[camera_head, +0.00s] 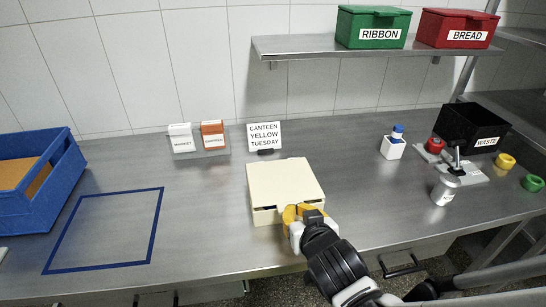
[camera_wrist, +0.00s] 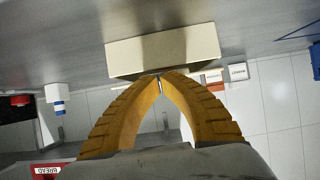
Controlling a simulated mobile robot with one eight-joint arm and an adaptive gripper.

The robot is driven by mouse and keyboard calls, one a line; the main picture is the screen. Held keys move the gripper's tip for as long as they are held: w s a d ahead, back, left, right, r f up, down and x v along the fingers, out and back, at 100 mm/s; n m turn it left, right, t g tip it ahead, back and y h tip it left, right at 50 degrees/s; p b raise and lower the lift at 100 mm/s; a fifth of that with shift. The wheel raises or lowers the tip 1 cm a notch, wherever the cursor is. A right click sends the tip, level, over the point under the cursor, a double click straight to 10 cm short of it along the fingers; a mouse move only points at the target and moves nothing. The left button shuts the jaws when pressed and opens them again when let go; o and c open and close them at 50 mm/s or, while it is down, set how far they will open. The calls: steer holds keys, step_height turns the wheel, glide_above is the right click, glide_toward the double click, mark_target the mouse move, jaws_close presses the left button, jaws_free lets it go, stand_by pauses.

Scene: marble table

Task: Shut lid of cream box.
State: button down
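The cream box (camera_head: 284,181) sits on the metal table near the middle front in the head view. Its flat lid lies down over the top, with small dark gaps along the front edge under it. I cannot tell whether the lid is fully seated. My gripper (camera_head: 297,212) is at the box's front right corner, its yellow fingers close to the front edge; contact is unclear. In the wrist view the box (camera_wrist: 164,50) shows just beyond my gripper (camera_wrist: 159,76). The fingertips meet with nothing visible between them.
A sign (camera_head: 264,136) and two small labelled boxes stand behind. A blue crate (camera_head: 50,190) and a blue taped outline (camera_head: 108,230) are left. A white dispenser (camera_head: 393,148), a metal can (camera_head: 444,190) and a black waste bin (camera_head: 470,128) are right. A shelf (camera_head: 300,45) hangs above.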

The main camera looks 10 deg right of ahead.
steer(key=shift+f+b, duration=0.45)
steer(key=shift+f, duration=0.4)
